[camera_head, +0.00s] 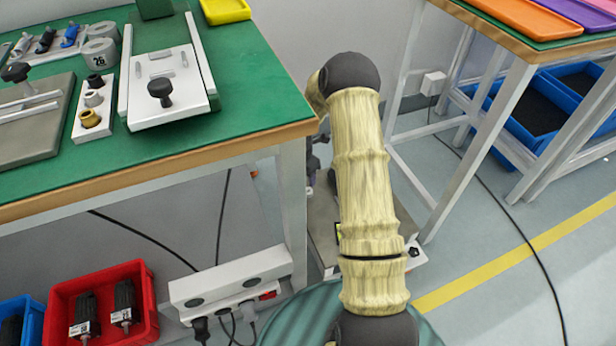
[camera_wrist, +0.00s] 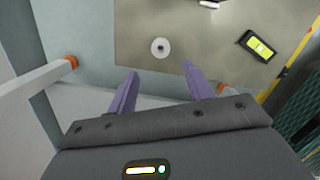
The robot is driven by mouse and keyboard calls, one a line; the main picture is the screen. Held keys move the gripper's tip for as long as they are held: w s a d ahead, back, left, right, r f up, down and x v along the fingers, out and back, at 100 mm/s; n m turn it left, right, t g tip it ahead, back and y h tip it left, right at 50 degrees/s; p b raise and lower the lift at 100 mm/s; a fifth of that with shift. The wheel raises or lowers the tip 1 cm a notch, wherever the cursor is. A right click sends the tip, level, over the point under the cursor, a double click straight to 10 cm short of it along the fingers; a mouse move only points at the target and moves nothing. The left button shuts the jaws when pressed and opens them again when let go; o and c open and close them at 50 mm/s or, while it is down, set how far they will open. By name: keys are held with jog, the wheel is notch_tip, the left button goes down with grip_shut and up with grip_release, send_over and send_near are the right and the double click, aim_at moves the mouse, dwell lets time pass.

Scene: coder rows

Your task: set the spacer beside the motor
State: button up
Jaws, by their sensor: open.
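A small pale round piece with a dark centre hole (camera_wrist: 160,47), which looks like a spacer, lies on a flat grey-brown plate (camera_wrist: 135,20) in the wrist view. My gripper (camera_wrist: 161,68) is open and empty. Its two purple fingers point toward the plate, with the round piece beyond the tips and between their lines. In the head view my gripper is hidden behind my arm. Two black motor-like units with white labels (camera_head: 85,315) (camera_head: 123,303) stand in a red crate (camera_head: 150,290) at the lower left. Which motor is meant I cannot tell.
A black device with a yellow screen (camera_wrist: 258,47) lies on the plate. A green-topped bench (camera_head: 255,100) holds a white rack (camera_head: 95,125) with bushings, grey cylinders (camera_head: 100,52) and fixtures. A white power strip (camera_head: 230,280) and cables are below. Another table (camera_head: 560,48) stands right.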

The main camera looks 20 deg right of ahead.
notch_tip(320, 180, up, 4)
jog(key=shift+s+f+p, duration=0.15)
jog(key=shift+f+p, duration=0.1)
jog(key=shift+p, duration=0.35)
